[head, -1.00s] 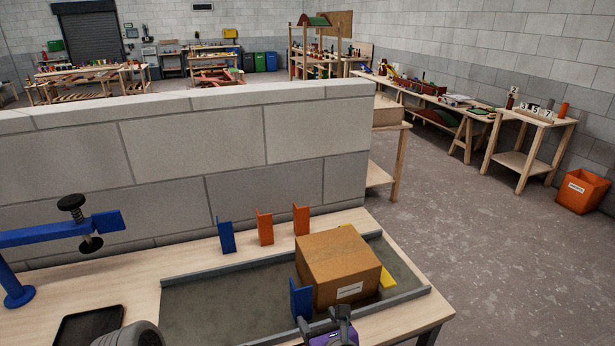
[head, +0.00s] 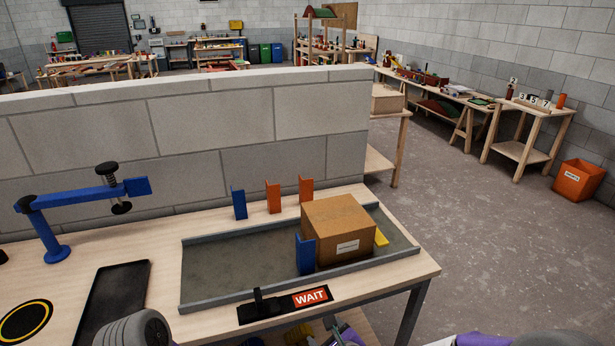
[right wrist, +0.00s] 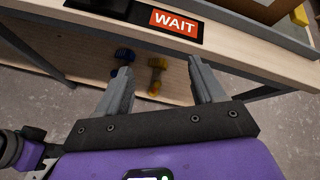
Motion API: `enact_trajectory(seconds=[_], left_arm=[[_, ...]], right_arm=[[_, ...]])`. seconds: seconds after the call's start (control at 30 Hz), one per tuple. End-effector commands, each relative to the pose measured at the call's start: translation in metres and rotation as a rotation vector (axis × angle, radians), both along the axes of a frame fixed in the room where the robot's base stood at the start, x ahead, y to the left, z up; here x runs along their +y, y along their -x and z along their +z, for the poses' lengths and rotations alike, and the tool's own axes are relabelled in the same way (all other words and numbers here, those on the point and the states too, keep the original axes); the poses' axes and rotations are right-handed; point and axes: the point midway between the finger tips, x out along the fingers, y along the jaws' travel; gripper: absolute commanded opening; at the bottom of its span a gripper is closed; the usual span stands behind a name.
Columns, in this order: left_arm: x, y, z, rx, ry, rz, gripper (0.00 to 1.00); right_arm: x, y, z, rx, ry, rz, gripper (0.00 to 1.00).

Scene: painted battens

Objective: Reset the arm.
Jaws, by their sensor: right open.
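My right gripper (head: 334,328) is low at the bottom edge of the head view, in front of the table's front edge and mostly cut off by the frame. In the right wrist view my right gripper (right wrist: 160,78) has its two grey fingers wide apart with nothing between them. Beyond the fingers are the table edge and a lower shelf (right wrist: 180,92). A grey rounded part of my own arm shows at the bottom left of the head view. My left gripper is not in view.
A WAIT sign (head: 310,297) lies in front. Blue and orange battens (head: 273,197) stand behind the tray. A blue clamp (head: 85,198) stands left.

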Motion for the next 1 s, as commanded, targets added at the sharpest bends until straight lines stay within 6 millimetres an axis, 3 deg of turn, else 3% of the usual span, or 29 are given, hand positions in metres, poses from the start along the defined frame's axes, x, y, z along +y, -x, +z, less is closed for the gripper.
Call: enact_trajectory(seconds=[0.27, 0.47, 0.6, 0.8, 1.0], left_arm=[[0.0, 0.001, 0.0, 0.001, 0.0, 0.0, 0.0], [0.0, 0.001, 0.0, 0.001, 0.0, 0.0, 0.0], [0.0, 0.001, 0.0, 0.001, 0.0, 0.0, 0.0], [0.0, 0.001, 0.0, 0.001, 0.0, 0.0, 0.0], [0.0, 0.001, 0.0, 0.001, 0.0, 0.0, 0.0]], right_arm=[[-0.014, 0.032, -0.094, 0.055, 0.425, 0.41, 0.68], [-0.027, 0.078, -0.167, 0.051, 0.719, 0.864, 0.68], [-0.037, 0.119, -0.21, 0.008, 0.86, 1.211, 0.68], [-0.047, 0.171, -0.251, -0.104, 0.955, 1.625, 0.68], [-0.052, 0.195, -0.264, -0.181, 0.975, 1.806, 0.68]])
